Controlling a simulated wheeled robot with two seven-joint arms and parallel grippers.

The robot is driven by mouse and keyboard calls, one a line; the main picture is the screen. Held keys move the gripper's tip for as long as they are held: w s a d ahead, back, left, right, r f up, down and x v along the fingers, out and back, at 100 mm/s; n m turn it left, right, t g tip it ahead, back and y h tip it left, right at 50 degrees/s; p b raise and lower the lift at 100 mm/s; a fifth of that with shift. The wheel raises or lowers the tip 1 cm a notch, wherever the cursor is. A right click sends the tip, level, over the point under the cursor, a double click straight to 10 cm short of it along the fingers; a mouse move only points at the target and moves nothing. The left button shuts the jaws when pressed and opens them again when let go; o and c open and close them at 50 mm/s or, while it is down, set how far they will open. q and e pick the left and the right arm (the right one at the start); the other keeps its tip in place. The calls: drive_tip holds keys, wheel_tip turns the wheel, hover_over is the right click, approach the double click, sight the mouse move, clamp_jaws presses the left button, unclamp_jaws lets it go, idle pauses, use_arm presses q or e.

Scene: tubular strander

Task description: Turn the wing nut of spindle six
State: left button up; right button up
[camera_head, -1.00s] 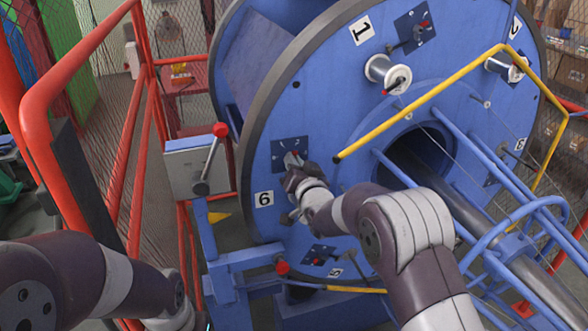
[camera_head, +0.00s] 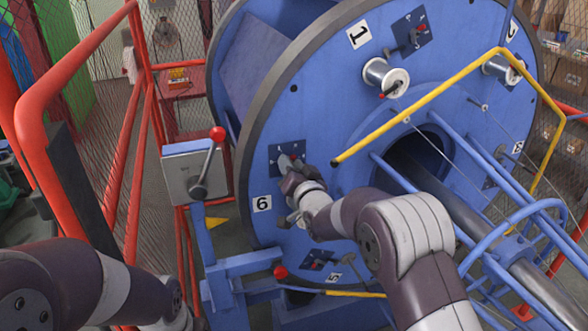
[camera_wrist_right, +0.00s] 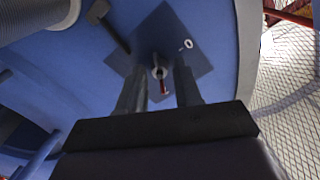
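The blue strander disc (camera_head: 330,110) fills the middle of the head view. In the right wrist view, the fingers of my right gripper (camera_wrist_right: 160,88) stand apart, pointing at the plate (camera_wrist_right: 165,30). A small grey spindle end with a red piece (camera_wrist_right: 160,76) lies between them, with gaps showing on both sides. The wing nut's outline is too small to make out. My left gripper is outside the head view.
A yellow bar (camera_head: 420,95) and blue tubes (camera_head: 480,160) run close to my right arm. A red-knobbed lever (camera_head: 217,133) on a grey box and a red fence (camera_head: 80,70) stand left. A wire spool (camera_head: 386,75) projects from the disc near label one.

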drive_tip(key=b+v, duration=0.3)
drive_tip(key=v, duration=0.9)
drive_tip(key=shift+s, duration=0.3)
drive_tip(key=shift+d, duration=0.15)
drive_tip(key=s+d+f+n+g+h+p, duration=0.1)
drive_tip(key=s+d+f+g+h, duration=0.1)
drive_tip(key=s+f+g, duration=0.3)
drive_tip(key=s+d+f+n+g+h, duration=0.1)
drive_tip(key=s+d+f+n+g, duration=0.15)
drive_tip(key=f, duration=0.55)
drive_tip(key=s+d+g+h+p, duration=0.1)
drive_tip(key=s+d+g, duration=0.3)
drive_tip(key=s, duration=0.5)
drive_tip(key=s+d+g+h+p, duration=0.1)
drive_tip(key=s+d+g, duration=0.3)
drive_tip(key=s, duration=0.5)
drive_tip(key=shift+s+d+m+h+p, duration=0.3)
drive_tip(key=shift+d+m+p, duration=0.15)
drive_tip(key=shift+d+p, duration=0.4)
